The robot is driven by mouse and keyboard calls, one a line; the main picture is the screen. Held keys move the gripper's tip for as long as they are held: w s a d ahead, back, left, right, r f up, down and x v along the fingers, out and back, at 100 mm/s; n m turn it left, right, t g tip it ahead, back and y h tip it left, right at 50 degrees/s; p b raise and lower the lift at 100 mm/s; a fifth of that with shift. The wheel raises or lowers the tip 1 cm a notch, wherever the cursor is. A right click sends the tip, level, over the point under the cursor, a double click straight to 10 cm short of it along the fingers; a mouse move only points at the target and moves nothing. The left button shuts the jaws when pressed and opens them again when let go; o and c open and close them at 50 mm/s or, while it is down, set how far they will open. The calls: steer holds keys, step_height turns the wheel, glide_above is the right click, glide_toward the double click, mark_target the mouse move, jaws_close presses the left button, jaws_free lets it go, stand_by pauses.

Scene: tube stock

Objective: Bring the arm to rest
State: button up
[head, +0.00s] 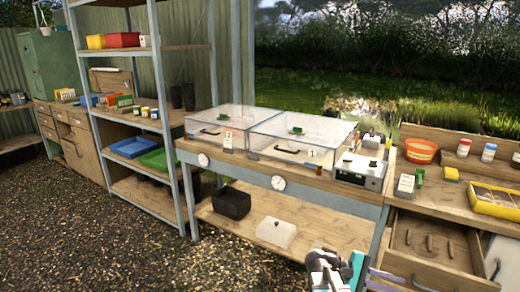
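Part of my own arm, white and dark grey with a teal piece, shows at the bottom edge of the head view, right of the middle. It is in front of the lower shelf of the bench with the clear boxes. I cannot make out fingertips on it, so I cannot tell whether my gripper is open or shut, or whether it holds anything.
Two clear lidded boxes (303,133) stand on the bench, with a grey device (361,170) to their right. An open drawer (430,241) juts out at the right, close to my arm. A metal shelf rack (97,130) stands left. Gravel floor (150,250) is clear at lower left.

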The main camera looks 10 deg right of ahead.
steer(key=s+a+f+n+y+p, duration=0.1)
steer(key=s+a+f+y, duration=0.1)
steer(key=s+a+f, duration=0.5)
steer(key=s+a+f+n+g+y+p, duration=0.15)
steer(key=s+f, duration=0.25)
steer(key=f, duration=0.8)
steer(key=s+a+f+y, duration=0.3)
steer(key=s+a+f, duration=0.2)
steer(key=f, duration=0.4)
steer(key=s+a+f+m+y, duration=0.2)
steer(key=a+f+y, duration=0.2)
steer(key=a, duration=0.4)
steer(key=s+a+f+m+t+y, duration=0.1)
steer(key=s+a+f+m+y, duration=0.2)
steer(key=a+f, duration=0.3)
steer(key=shift+s+a+f+y, duration=0.2)
steer(key=shift+a+y, duration=0.45)
steer(key=shift+a, duration=0.4)
steer(key=shift+d+r+m, duration=0.1)
steer(key=shift+m, duration=0.15)
